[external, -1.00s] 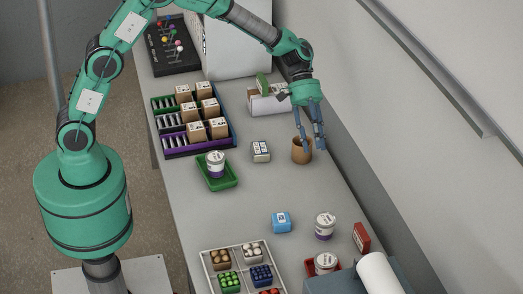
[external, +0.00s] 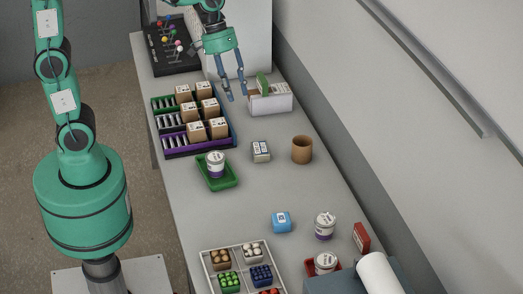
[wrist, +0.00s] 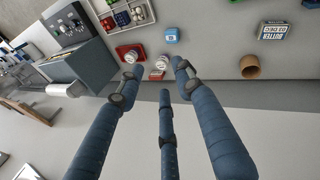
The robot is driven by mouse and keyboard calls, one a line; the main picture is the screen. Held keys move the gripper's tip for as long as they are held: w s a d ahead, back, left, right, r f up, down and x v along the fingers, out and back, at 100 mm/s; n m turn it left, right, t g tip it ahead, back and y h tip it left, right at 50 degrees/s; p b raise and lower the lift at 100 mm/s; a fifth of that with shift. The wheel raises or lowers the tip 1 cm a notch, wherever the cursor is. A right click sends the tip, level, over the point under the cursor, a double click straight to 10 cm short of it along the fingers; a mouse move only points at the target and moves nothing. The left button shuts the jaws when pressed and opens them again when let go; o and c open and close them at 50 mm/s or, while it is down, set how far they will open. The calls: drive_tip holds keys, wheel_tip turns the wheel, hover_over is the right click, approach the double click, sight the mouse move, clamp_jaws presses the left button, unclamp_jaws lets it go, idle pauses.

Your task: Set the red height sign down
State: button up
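A small red sign-like block (external: 362,238) with a pale marking stands at the right edge of the table, near the grey machine. Its marking is too small to read, so I cannot confirm that it is the height sign. My gripper (external: 237,92) is at the far end of the table, in front of the white cabinet and well away from the red block. In the wrist view my gripper's three fingers (wrist: 158,78) are spread apart with nothing between them.
A brown cup (external: 302,150), a small labelled box (external: 261,151), a blue box (external: 281,222) and a white jar (external: 325,226) stand on the table. A green tray (external: 222,183) holds another jar. A white box (external: 270,101) is just right of my gripper. The table's centre has clear patches.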

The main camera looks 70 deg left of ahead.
drive_tip(key=s+a+m+t+y, duration=0.2)
drive_tip(key=s+a, duration=0.4)
drive_tip(key=s, duration=0.4)
drive_tip(key=s+a+r+m+t+y, duration=0.1)
drive_tip(key=s+a+m+y, duration=0.1)
drive_tip(key=s+a, duration=0.4)
drive_tip(key=s+m, duration=0.1)
drive_tip(key=s, duration=0.3)
drive_tip(key=shift+a+r+t+y, duration=0.25)
drive_tip(key=shift+r+t+y, duration=0.05)
drive_tip(key=shift+t, duration=0.1)
drive_tip(key=shift+f, duration=0.1)
wheel_tip(320, 180, down, 5)
drive_tip(key=b, duration=0.5)
